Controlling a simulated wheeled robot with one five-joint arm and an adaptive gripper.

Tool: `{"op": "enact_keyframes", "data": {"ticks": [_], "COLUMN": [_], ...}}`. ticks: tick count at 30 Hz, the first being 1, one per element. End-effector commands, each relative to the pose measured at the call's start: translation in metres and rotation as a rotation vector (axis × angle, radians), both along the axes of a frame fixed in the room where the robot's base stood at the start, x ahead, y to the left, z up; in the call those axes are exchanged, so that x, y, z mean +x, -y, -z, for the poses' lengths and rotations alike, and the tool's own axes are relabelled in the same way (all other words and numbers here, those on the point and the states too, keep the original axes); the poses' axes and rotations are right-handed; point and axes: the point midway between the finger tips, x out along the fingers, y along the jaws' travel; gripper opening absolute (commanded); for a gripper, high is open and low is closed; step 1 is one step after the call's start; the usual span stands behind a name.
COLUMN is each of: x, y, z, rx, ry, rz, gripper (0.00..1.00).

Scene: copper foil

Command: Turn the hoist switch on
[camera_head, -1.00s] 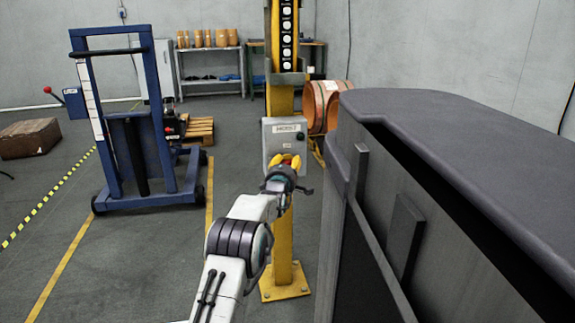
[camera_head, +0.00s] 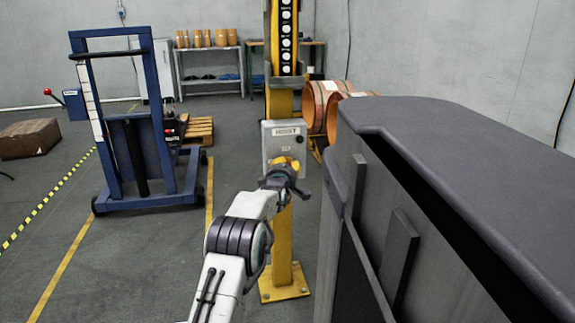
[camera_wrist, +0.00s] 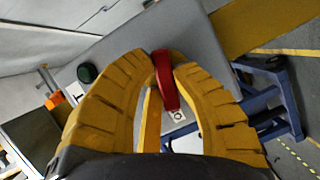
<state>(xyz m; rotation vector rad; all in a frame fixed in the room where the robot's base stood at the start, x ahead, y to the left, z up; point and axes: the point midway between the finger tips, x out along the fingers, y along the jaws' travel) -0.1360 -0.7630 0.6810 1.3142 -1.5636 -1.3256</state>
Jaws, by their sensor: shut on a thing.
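The grey hoist switch box (camera_head: 270,142), labelled HOIST, is mounted on a yellow post in the head view. Its grey face (camera_wrist: 190,35) fills the upper middle of the wrist view and looks tilted there. My gripper (camera_head: 288,165) is at the lower part of the box, hiding the switch in the head view. In the wrist view its two yellow ribbed fingers (camera_wrist: 164,65) are closed around the red switch handle (camera_wrist: 166,88), which lies between the fingertips. A dark green round button (camera_wrist: 88,72) shows on the box to the left.
The yellow post (camera_head: 282,245) stands on a bolted base. A large dark grey cabinet (camera_head: 450,130) is close on the right of my arm. A blue lifter (camera_head: 165,140) stands to the left, with open floor between. Copper rolls (camera_head: 318,105) are behind the post.

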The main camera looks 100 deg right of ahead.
Motion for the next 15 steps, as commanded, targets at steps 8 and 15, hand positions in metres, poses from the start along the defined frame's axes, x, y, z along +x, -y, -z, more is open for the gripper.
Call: {"op": "enact_keyframes", "data": {"ticks": [8, 15], "x": [0.0018, 0.0016], "y": [0.0006, 0.0005], "z": [0.0001, 0.0], "rx": [-0.002, -0.001], "ry": [0.004, 0.003], "rz": [-0.002, -0.002], "gripper": [0.0, 0.45]}}
